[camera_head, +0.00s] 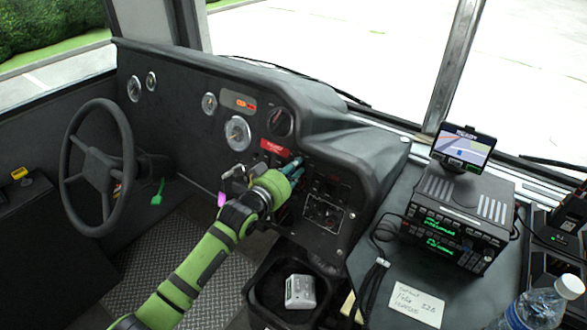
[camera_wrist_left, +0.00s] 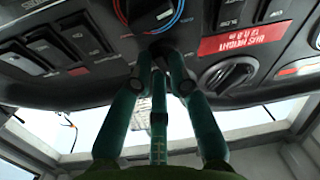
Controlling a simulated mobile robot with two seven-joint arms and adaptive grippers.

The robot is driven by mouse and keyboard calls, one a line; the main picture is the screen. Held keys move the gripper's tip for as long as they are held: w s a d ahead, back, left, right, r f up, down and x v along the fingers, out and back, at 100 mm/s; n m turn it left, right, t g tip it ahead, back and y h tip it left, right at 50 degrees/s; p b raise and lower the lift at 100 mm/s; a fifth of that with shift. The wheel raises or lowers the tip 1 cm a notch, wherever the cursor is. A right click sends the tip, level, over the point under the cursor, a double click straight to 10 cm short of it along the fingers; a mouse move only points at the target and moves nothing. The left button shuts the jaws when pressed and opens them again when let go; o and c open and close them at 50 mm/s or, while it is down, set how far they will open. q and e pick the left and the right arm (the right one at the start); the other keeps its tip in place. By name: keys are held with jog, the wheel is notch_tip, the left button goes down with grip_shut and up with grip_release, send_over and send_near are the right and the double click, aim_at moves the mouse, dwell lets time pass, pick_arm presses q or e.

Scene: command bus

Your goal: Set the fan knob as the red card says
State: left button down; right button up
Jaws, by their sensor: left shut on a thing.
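My left gripper (camera_head: 295,164) reaches the dark dash panel just right of the red card (camera_head: 272,147). In the left wrist view its teal fingers (camera_wrist_left: 160,50) come together at the panel. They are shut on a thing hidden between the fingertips. A black knob (camera_wrist_left: 150,10) with a red and blue ring is right beside the tips, cut by the top edge. I cannot tell whether they touch it. A second knob (camera_wrist_left: 228,75) stands by the card and also shows in the head view (camera_head: 280,122). My right gripper is out of view.
Rows of rocker switches (camera_wrist_left: 70,45) flank the fingers. The steering wheel (camera_head: 97,168) is at the left. A black bin (camera_head: 265,300) with a pale item is below. A radio (camera_head: 455,225), screen (camera_head: 464,147) and water bottle (camera_head: 545,305) stand at the right.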

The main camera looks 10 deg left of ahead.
pick_arm(q)
jog(key=c, duration=1.2)
grip_release()
jog(key=shift+s, duration=0.1)
jog(key=shift+s+a, duration=0.15)
jog(key=shift+s, duration=0.1)
jog(key=v, duration=1.1)
jog(key=shift+s, duration=0.15)
